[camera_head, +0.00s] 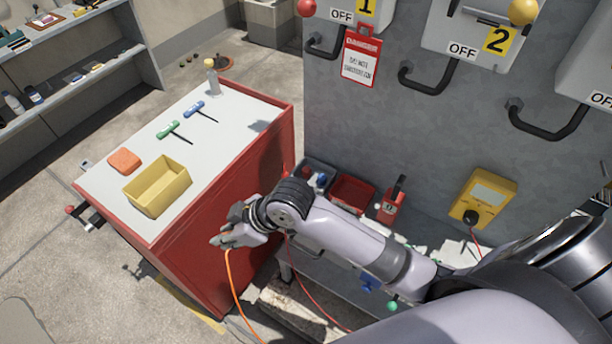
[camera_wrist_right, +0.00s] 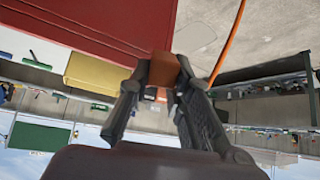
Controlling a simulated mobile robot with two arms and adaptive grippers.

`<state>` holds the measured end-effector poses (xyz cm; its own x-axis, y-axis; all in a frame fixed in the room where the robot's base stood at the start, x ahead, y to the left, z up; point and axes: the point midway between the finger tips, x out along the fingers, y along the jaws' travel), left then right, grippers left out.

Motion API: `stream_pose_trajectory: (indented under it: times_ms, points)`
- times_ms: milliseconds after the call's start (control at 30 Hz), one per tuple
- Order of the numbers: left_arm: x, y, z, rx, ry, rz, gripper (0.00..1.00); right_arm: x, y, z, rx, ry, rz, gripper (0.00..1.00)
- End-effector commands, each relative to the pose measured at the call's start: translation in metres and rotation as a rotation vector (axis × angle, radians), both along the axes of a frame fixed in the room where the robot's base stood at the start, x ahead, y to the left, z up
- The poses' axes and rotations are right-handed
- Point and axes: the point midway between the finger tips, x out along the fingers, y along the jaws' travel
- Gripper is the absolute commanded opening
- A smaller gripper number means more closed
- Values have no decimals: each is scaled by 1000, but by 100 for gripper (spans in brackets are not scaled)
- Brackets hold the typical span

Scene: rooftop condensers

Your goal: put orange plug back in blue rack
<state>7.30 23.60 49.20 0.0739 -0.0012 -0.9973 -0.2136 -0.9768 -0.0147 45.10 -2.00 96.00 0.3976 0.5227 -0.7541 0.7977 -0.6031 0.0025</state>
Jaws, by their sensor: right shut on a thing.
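My right gripper (camera_head: 226,238) is beside the red cabinet, at the end of my arm that comes in from the right. It is shut on the orange plug (camera_wrist_right: 163,69), a small orange block between the fingers in the wrist view. An orange cable (camera_head: 232,285) hangs from the gripper toward the floor. The plug itself is hard to make out in the head view. I cannot make out a blue rack for certain; a small blue item (camera_head: 370,285) shows below my right forearm, partly hidden. My left gripper is not in view.
A red cabinet (camera_head: 225,220) with a white top stands left of the gripper, holding a yellow bin (camera_head: 158,187), an orange sponge-like block (camera_head: 124,161), green and blue T-handle tools and a bottle. A grey switch panel (camera_head: 400,140) stands behind. A red tray (camera_head: 352,192) sits below it.

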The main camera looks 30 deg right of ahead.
Motion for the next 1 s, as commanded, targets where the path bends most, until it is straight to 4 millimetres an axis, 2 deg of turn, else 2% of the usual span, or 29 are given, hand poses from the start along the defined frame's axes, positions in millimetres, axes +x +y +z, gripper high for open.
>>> stream_pose_trajectory:
  times_ms: [33, 167, 267, 367, 467, 600, 700, 833, 1000]
  points:
    - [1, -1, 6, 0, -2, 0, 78, 6, 0, 0, -51, 27, 75, 0]
    - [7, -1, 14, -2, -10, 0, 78, 9, -2, -14, -186, 99, 290, 0]
    - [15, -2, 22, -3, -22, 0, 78, 14, -15, -23, -312, 135, 465, 0]
    - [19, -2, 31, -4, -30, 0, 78, 19, -40, -31, -461, 152, 658, 0]
    - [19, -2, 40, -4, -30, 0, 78, 28, -84, -32, -624, 141, 836, 0]
    - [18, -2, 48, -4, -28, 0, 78, 38, -144, -23, -781, 105, 987, 0]
    - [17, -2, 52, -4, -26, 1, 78, 42, -177, -12, -850, 86, 1038, 0]
    - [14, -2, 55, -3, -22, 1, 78, 45, -203, -1, -896, 69, 1070, 0]
    - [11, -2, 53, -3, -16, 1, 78, 46, -214, 2, -914, 64, 1082, 0]
